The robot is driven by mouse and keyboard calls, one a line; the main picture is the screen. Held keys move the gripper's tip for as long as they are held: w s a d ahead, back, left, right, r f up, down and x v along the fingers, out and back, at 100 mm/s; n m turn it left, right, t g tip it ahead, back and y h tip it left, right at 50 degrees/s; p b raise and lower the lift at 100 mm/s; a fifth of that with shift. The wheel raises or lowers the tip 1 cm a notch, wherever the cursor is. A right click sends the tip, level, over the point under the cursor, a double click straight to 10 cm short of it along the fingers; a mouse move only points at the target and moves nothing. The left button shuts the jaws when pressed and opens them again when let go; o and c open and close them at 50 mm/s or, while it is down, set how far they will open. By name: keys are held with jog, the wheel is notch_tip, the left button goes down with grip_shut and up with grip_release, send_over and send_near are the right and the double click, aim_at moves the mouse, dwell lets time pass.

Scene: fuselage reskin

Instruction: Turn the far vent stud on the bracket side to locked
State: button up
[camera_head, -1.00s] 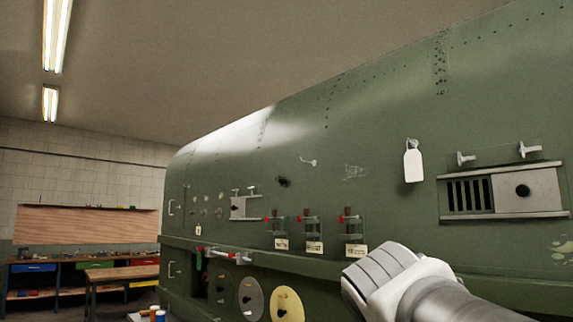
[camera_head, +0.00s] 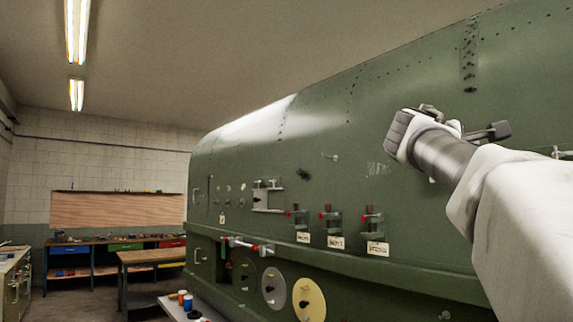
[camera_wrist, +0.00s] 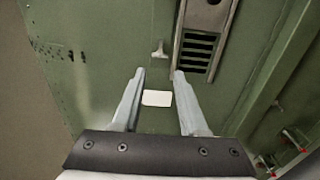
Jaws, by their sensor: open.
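In the wrist view the slatted vent (camera_wrist: 199,45) is at the top, with a dark hole in its plate. A pale T-shaped stud (camera_wrist: 160,50) sits beside it on the green skin, just beyond my fingertips. My gripper (camera_wrist: 159,74) is open and empty, its fingers apart and pointing towards the vent area. A white tag (camera_wrist: 157,98) shows between the fingers. In the head view my gripper and arm hide the vent; a pale stud (camera_head: 558,152) shows at the right edge. I cannot tell which way the studs are set.
Red-handled clamps on brackets (camera_head: 331,222) with labels line the fuselage (camera_head: 330,120). A small panel with two studs (camera_head: 267,198) is farther left. Round discs (camera_head: 309,301) sit below the ledge. A workbench (camera_head: 115,247) stands at the back left. The floor at left looks partly free.

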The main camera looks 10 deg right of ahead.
jog(key=p+x, duration=0.4)
jog(key=x, duration=0.9)
jog(key=shift+w+d+p, duration=0.25)
jog(key=shift+p, duration=0.05)
grip_shut()
